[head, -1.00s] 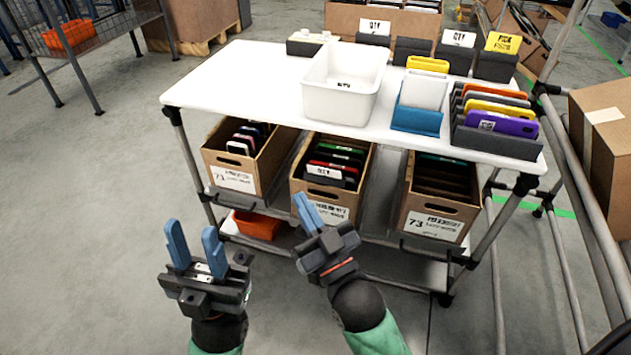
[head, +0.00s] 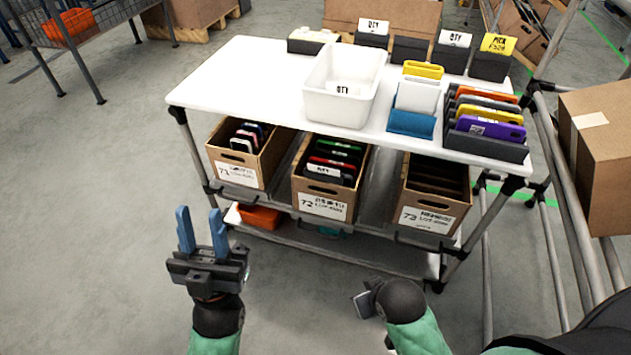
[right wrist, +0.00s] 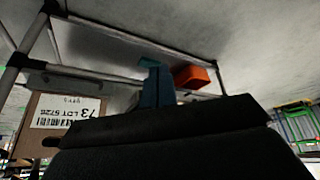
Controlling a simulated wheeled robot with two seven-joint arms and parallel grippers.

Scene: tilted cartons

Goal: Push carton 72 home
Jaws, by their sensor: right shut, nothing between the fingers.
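Carton 72 (head: 325,205) is a brown open box with a white label, in the middle of the tilted shelf under the white tabletop. It holds several dark, red and green items. Its front is uncovered, close to the shelf's front lip. My left gripper (head: 202,232) is open and empty, fingers up, in front of and left of the cart. My right gripper is back from the cart, low and right of centre; its fingers are hidden in the head view. In the right wrist view its blue fingers (right wrist: 157,85) are together with nothing between them.
Carton 71 (head: 233,172) stands left of it and carton 73 (head: 428,213) right. An orange bin (head: 258,217) is on the lower shelf. A white tub (head: 340,105) stands on the tabletop (head: 240,75). A pipe frame is at the right. Floor before the cart is clear.

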